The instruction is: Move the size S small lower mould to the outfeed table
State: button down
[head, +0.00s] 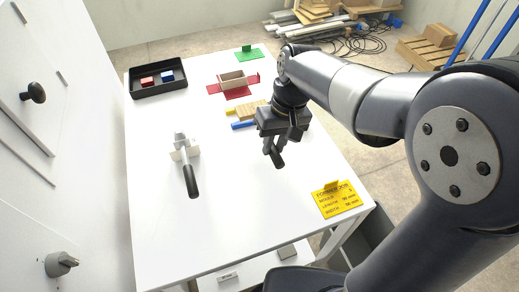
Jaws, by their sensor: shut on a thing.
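My gripper (274,152) is above the right half of the white table (225,210), fingers pointing down. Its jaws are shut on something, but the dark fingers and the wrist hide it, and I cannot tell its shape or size. I cannot pick out the small lower mould with certainty. A wooden block (247,111) with yellow and blue parts lies just behind my gripper, partly hidden by it. I cannot tell which surface is the outfeed table; a lower white surface (255,271) with a grey block (287,252) shows at the bottom.
A black tray (158,89) holds red and blue blocks. A wooden box (232,80) sits on a red piece. A yellow job card (338,198) is at front right. The table's front middle is clear.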

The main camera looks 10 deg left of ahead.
aim_at(270, 171)
notch_tip(270, 171, down, 8)
jog(key=shift+r, duration=0.15)
dwell(0.3)
jog(key=c, duration=1.5)
grip_release()
jog(key=shift+c, duration=0.2)
notch_tip(270, 171, up, 12)
jog(key=w+d, duration=0.1)
jog(key=d, duration=0.1)
jog(key=shift+w, duration=0.1)
